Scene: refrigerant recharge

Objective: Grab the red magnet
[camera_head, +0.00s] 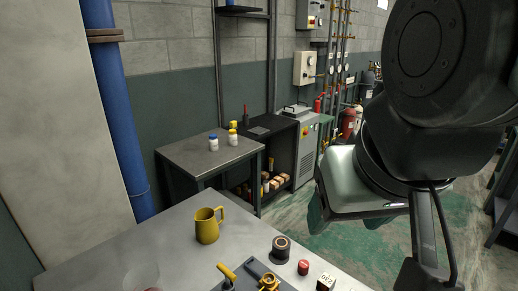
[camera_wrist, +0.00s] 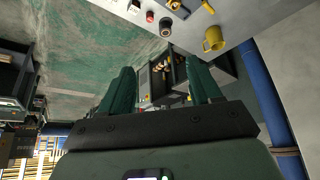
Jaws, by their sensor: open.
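The red magnet, a small red cylinder (camera_head: 303,267), stands on the grey table near its front right edge. It lies between a black cylinder with a tan top (camera_head: 281,247) and a white labelled cube (camera_head: 326,282). In the wrist view the red piece (camera_wrist: 150,17) is small, near the top edge. My gripper (camera_wrist: 162,85) is open, its two green fingers apart with nothing held between them. In the head view it hangs to the right, above and apart from the table, and its fingers are mostly hidden.
A yellow mug (camera_head: 207,226), a brass fitting (camera_head: 268,283) and a yellow-handled tool (camera_head: 227,275) are on the table (camera_head: 175,245). A side bench (camera_head: 190,152) holds small bottles. Green floor lies beyond the table's right edge.

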